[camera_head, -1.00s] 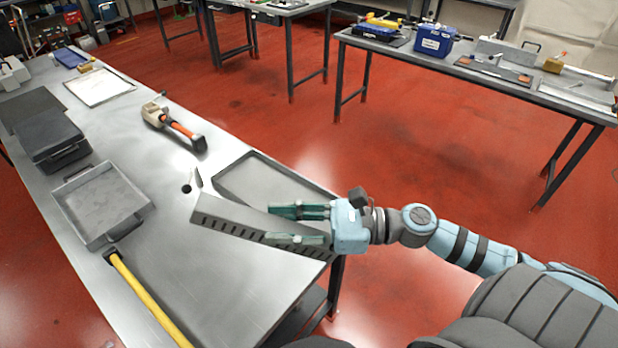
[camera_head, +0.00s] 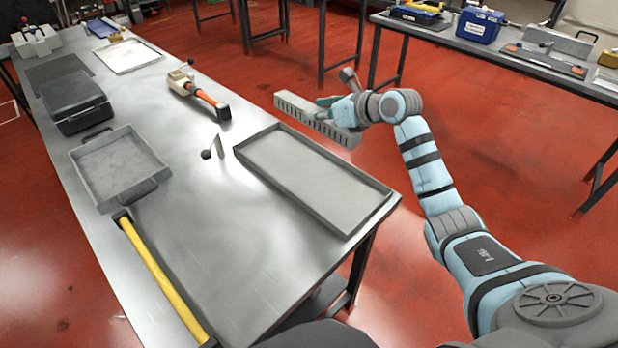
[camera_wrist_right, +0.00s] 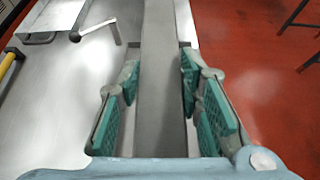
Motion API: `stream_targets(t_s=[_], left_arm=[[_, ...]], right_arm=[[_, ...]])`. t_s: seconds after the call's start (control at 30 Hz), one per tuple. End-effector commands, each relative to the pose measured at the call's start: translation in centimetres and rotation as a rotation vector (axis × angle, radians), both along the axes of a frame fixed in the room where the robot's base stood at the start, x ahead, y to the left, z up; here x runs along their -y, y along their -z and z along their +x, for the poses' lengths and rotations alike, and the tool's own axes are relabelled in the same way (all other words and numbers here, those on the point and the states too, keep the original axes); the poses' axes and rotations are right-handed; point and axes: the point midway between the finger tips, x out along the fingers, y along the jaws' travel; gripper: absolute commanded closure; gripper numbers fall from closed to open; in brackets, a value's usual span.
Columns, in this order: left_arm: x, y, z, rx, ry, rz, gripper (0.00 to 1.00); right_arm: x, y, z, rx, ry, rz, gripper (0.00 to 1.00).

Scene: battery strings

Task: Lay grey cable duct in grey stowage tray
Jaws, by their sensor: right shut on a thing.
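The grey cable duct (camera_head: 293,108), a long bar with slots along its side, is held off the table beyond the grey tray's far end. In the right wrist view the duct (camera_wrist_right: 160,60) runs straight away between the green finger pads. My right gripper (camera_head: 338,107) is shut on it; in the wrist view the gripper (camera_wrist_right: 160,88) has pads on both sides of it. The long, shallow grey stowage tray (camera_head: 312,182) lies empty on the table's right edge, apart from the duct. My left gripper is not in view.
A square grey tray with handles (camera_head: 118,170), a black case (camera_head: 76,103), a yellow-handled tool (camera_head: 160,275) and an orange-and-black hammer-like tool (camera_head: 205,98) lie on the table. A small dark-knobbed piece (camera_head: 207,154) is beside the long tray. The front middle is clear.

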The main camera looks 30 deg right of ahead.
Motion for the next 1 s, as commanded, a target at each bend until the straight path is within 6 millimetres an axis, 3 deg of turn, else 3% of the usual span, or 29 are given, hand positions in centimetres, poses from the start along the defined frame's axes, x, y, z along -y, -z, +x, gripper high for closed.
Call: stream_targets(t_s=[0.3, 0.4, 0.57, 0.73, 1.0], left_arm=[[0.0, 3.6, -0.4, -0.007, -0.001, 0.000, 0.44], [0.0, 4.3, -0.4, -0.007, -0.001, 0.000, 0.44], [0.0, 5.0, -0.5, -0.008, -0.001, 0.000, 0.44], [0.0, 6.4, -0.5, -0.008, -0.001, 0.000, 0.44], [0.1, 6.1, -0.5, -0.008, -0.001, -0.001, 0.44]], right_arm=[[-0.1, 11.9, -0.1, -0.005, 0.000, 0.001, 1.00], [-0.1, 14.1, -0.1, -0.002, 0.000, 0.001, 1.00], [-0.1, 16.0, -0.1, -0.001, -0.002, -0.002, 1.00], [-0.1, 19.2, -0.1, -0.002, -0.001, -0.001, 1.00], [-0.1, 19.0, -0.1, -0.001, -0.002, -0.002, 1.00]])
